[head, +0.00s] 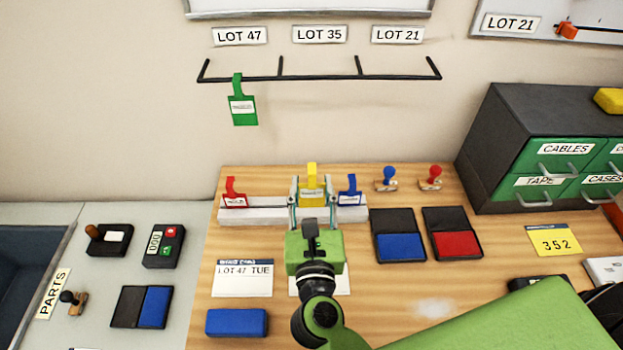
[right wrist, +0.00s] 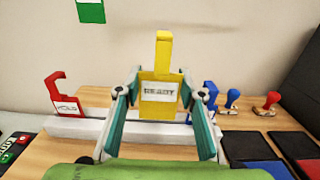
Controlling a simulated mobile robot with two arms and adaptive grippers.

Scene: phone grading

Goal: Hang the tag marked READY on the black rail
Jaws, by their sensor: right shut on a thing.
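The yellow tag marked READY (right wrist: 158,93) is upright between the fingers of my right gripper (right wrist: 160,112), which is shut on it. In the head view the yellow tag (head: 312,192) and my right gripper (head: 312,205) are at the white tag holder (head: 268,215); I cannot tell whether the tag is clear of it. The black rail (head: 320,77) is on the wall above, with several upturned prongs. A green tag (head: 243,108) hangs at its left section, under the LOT 47 label. My left gripper is not in view.
A red tag marked HOLD (right wrist: 67,95) and a blue tag (head: 350,190) stand in the holder on either side. Ink pads (head: 398,235), stamps (head: 387,178) and a dark drawer cabinet (head: 510,120) are to the right. The wall between holder and rail is clear.

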